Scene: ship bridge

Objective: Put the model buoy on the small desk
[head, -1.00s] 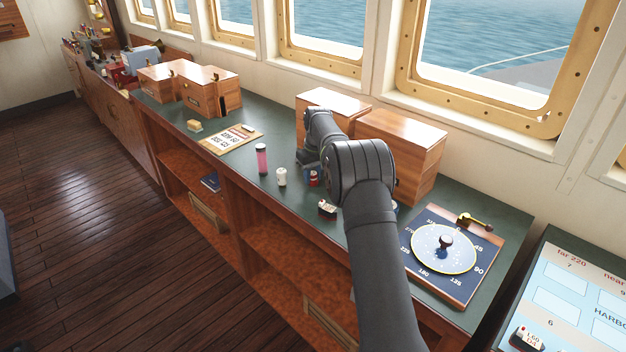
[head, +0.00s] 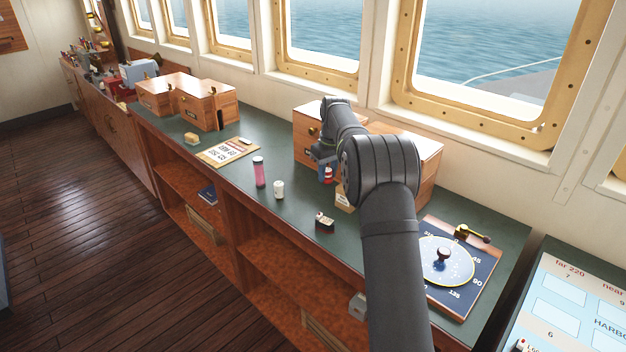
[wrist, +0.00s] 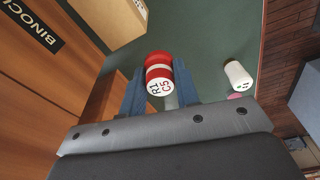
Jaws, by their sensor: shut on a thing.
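My gripper (head: 325,160) is shut on a small red-and-white cylinder marked "R1 C5", which I take to be the model buoy (wrist: 158,75). In the wrist view it sits between the two blue fingers, its lettered end facing the camera. In the head view the buoy (head: 327,175) shows as a bit of red and white under the gripper, in front of the wooden boxes. Whether it touches the green counter cannot be told. I cannot single out the small desk with certainty.
A white bottle (head: 279,189) and a pink cylinder (head: 259,172) stand left of my gripper on the counter (head: 295,222). A small dark item (head: 325,222) lies in front. Wooden boxes (head: 306,135) stand behind; a chart board (head: 470,275) lies right. A clipboard (head: 227,152) lies left.

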